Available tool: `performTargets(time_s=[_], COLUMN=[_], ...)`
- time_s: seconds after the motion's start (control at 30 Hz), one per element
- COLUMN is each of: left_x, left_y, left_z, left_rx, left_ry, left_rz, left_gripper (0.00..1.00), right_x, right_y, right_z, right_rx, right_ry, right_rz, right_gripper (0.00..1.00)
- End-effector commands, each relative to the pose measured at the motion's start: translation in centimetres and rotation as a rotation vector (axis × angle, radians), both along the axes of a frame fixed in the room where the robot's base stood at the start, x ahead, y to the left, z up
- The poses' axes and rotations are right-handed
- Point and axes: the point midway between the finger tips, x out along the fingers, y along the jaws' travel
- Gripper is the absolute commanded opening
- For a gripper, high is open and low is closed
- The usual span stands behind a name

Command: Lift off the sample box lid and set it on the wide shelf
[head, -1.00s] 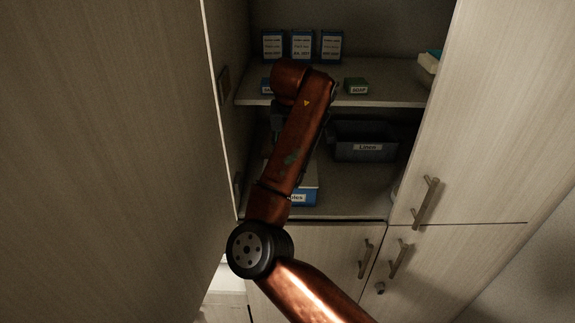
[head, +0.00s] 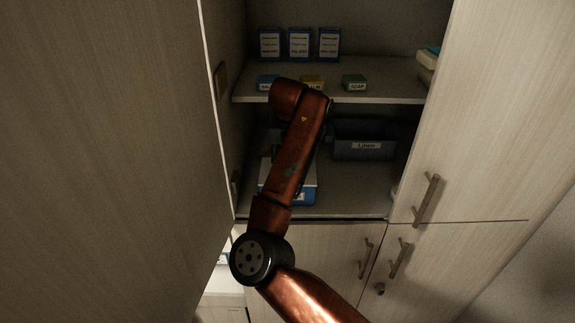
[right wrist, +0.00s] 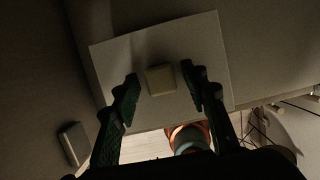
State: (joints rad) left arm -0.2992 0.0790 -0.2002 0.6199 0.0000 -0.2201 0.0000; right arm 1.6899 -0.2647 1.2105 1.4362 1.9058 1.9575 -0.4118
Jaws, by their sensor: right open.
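The sample box (head: 307,196), blue with a pale top, stands on the lower shelf (head: 350,200), partly hidden behind my right arm. In the right wrist view its pale square lid (right wrist: 115,62) has a small block-shaped knob (right wrist: 161,80) in the middle. My right gripper (right wrist: 160,78) is open, with one finger on each side of the knob. I cannot tell whether the fingers touch it. In the head view the gripper is hidden behind my arm. My left gripper is not in view.
A dark Linen bin (head: 363,148) stands right of the box. The upper shelf (head: 385,92) carries small boxes, including a green soap box (head: 355,82), with several blue-white boxes (head: 299,44) behind. Cabinet doors flank the opening on the left (head: 100,150) and right (head: 480,110).

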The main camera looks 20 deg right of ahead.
Motion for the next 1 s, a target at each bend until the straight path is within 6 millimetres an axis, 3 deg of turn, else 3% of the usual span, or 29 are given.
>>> performTargets(time_s=[0.87, 1.0], left_x=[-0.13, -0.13], left_y=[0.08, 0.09], left_z=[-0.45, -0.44], left_rx=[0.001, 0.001], left_ry=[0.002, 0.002], left_rz=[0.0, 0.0], left_gripper=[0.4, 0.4], right_x=[-0.01, -0.02], right_y=[-0.05, -0.04], right_z=[0.02, 0.02], right_rx=[0.0, 0.0], right_ry=[0.0, 0.0], right_rz=[0.0, 0.0], right_gripper=[0.41, 0.32])
